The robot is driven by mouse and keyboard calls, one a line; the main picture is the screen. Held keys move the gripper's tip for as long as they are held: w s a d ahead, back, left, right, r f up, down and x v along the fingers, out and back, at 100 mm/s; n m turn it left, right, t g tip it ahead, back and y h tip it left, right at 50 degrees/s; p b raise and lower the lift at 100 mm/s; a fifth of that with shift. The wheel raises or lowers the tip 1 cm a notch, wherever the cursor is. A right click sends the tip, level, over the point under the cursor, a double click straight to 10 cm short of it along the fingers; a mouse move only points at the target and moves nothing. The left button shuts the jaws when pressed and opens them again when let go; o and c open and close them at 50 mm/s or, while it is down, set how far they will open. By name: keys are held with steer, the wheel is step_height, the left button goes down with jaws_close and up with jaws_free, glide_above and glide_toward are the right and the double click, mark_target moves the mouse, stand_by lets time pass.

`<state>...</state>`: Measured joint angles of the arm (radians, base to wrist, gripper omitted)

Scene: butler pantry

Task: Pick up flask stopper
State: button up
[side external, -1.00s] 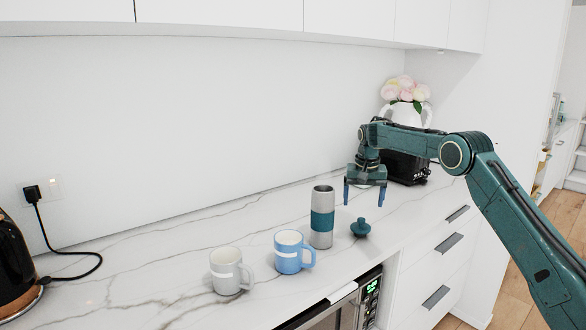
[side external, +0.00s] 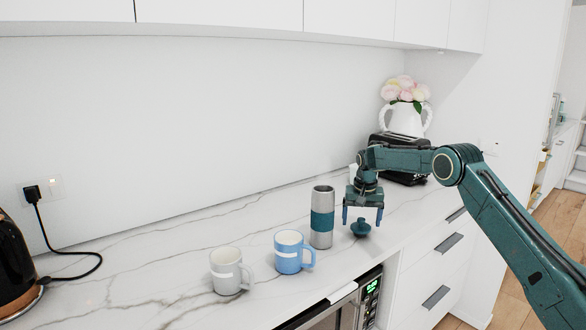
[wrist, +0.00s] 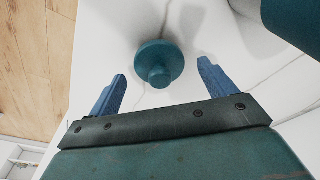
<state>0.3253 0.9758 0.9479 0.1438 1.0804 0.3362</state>
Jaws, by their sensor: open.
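The teal flask stopper (side external: 360,228) sits on the marble counter just right of the flask, knob up. In the wrist view the stopper (wrist: 159,64) lies ahead of and between the fingertips, with clear gaps to both. My gripper (side external: 362,220) points down, its blue fingers open and astride the stopper in the side view; it also shows open and empty in the wrist view (wrist: 162,78). The steel flask (side external: 322,218) with a teal band stands upright and uncapped to the left.
A blue mug (side external: 289,254) and a white mug (side external: 226,271) stand left of the flask. A black toaster (side external: 390,146) and a white flower vase (side external: 405,119) stand behind my arm. The counter's front edge is close to the stopper.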

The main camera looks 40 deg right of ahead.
steer(key=shift+f, duration=0.55)
steer(key=c, duration=1.1)
